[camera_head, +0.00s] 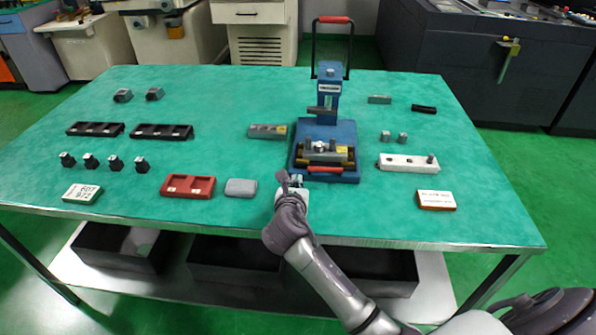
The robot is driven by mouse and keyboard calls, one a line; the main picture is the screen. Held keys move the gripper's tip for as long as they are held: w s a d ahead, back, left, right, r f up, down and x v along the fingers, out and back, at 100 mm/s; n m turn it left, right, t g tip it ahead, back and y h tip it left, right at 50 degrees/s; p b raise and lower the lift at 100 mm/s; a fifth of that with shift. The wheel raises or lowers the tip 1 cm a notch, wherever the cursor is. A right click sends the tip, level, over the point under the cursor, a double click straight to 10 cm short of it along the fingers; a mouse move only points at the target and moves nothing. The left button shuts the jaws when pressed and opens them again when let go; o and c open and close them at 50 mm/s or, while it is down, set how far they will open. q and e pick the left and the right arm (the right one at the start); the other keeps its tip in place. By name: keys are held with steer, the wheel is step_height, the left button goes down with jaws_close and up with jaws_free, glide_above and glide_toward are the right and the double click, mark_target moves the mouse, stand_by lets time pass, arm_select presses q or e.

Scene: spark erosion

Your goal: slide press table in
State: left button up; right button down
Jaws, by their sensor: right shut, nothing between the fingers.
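The blue press (343,134) stands on the green table, with its black-framed lever and red grip (334,20) raised upright at the back. Its press table (327,152) sits at the front of the blue base and carries a grey metal fixture. A red handle bar (325,169) runs along the press table's front edge. My right gripper (291,179) is shut and empty, just in front of the press base and left of the red bar. Whether it touches the base is hard to tell. My left gripper is not in view.
On the green worktable (215,99), a red tray (187,186) and a grey block (240,188) lie left of my gripper. A white bar (408,163) and an orange-edged box (436,200) lie to the right. Black racks (161,132) stand further left. The table's front strip is mostly clear.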

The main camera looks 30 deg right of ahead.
mark_target(301, 151)
steer(key=x, duration=0.2)
steer(key=r+x, duration=0.1)
steer(key=x, duration=0.1)
steer(key=shift+w+d+f, duration=0.1)
steer(key=shift+w, duration=0.1)
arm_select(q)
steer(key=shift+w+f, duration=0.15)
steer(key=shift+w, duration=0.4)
arm_select(e)
steer(key=shift+w+d, duration=0.3)
steer(key=shift+w, duration=0.2)
steer(key=w+d, duration=0.1)
steer(key=w, duration=0.1)
steer(key=w+d, duration=0.2)
steer(key=w+d+p, duration=0.1)
steer(key=w, duration=0.2)
steer(key=shift+d, duration=0.15)
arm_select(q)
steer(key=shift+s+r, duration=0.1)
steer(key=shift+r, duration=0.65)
arm_select(e)
steer(key=shift+s, duration=0.1)
